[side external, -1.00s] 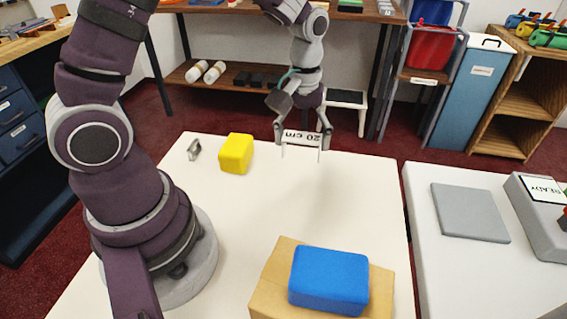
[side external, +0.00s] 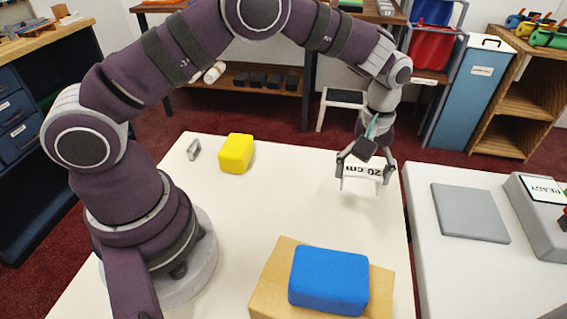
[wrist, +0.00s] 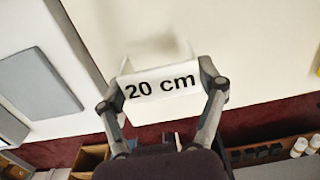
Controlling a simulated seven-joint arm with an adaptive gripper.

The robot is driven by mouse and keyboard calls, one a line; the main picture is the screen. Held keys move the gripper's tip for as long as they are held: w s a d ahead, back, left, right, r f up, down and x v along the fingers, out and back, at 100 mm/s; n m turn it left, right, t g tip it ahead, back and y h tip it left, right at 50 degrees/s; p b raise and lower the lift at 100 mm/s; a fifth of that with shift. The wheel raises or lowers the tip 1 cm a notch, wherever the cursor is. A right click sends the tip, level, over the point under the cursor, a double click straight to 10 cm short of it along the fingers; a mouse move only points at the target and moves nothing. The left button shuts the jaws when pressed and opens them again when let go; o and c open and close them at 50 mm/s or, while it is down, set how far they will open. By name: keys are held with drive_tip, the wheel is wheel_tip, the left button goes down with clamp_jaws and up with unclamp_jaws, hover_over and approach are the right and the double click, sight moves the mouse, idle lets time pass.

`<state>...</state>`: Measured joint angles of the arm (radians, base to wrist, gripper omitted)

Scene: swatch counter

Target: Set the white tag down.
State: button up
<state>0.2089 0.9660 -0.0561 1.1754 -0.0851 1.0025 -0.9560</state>
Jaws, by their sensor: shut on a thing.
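The white tag (side external: 361,171) is marked "20 cm" in black and has bent side flaps. My gripper (side external: 367,172) is shut on it, one finger at each end. In the side external view it is held above the right part of the white table (side external: 290,200), near the right edge. In the wrist view the tag (wrist: 160,88) sits between the two fingers of my gripper (wrist: 163,95), its lettering readable. I cannot tell exactly how high it is above the table.
A yellow block (side external: 236,153) and a small grey metal piece (side external: 194,150) stand at the back left. A blue block (side external: 328,281) lies on a tan board (side external: 269,281) in front. A second white table with a grey pad (side external: 470,212) stands to the right, across a gap.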

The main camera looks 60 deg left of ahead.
sight(363, 198)
drive_tip(key=shift+w+d+f, duration=0.1)
drive_tip(key=shift+w+d, duration=0.05)
drive_tip(key=shift+w, duration=0.3)
drive_tip(key=shift+w+d+f, duration=0.1)
drive_tip(key=shift+w, duration=0.35)
drive_tip(key=shift+f, duration=1.6)
drive_tip(key=shift+f, duration=0.1)
drive_tip(key=o, duration=0.8)
